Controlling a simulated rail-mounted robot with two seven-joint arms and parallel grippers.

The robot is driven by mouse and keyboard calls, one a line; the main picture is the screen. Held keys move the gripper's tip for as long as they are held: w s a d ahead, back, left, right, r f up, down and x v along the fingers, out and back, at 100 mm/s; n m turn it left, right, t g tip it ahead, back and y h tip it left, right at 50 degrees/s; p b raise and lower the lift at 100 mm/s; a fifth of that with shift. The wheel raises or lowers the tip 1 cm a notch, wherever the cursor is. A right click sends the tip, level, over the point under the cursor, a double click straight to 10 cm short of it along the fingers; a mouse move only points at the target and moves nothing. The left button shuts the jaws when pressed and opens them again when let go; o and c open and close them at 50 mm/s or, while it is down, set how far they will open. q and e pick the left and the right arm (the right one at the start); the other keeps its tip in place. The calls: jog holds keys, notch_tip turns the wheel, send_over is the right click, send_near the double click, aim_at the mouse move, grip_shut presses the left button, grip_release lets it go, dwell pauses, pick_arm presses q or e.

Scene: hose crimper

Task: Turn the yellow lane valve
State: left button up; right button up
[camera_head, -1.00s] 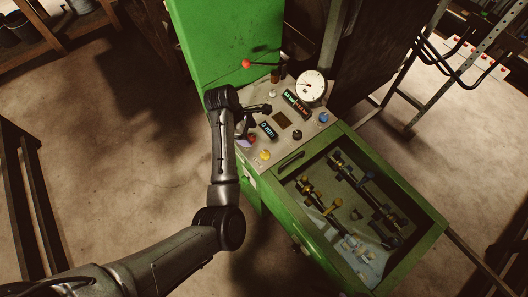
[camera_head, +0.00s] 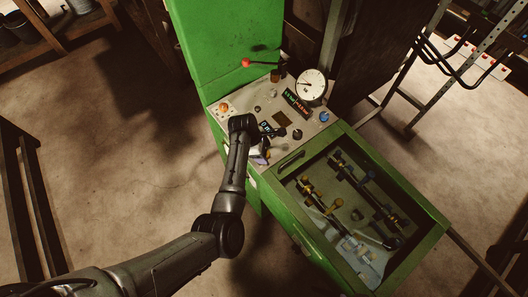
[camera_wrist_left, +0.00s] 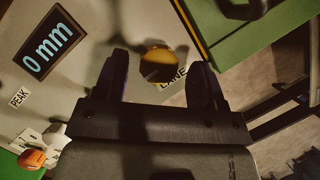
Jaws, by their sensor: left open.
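The yellow lane valve is a round yellow knob (camera_wrist_left: 158,62) on the grey control panel (camera_head: 237,105), beside a printed "LANE" label in the left wrist view. My left gripper (camera_wrist_left: 158,78) is open, with one finger on each side of the knob in that view. The knob shows between the fingertips, and I cannot tell whether they touch it. In the head view my left gripper (camera_head: 262,150) is over the panel's near edge and hides most or all of the knob. My right gripper is not in view.
An open green-framed bay (camera_head: 437,228) with fittings lies to the right.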

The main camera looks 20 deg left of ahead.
pick_arm(q)
jog(key=shift+d+f, duration=0.15)
jog(key=shift+f, duration=0.2)
jog(key=shift+c, duration=0.4)
jog(key=c, duration=0.8)
jog(key=shift+r, duration=0.1)
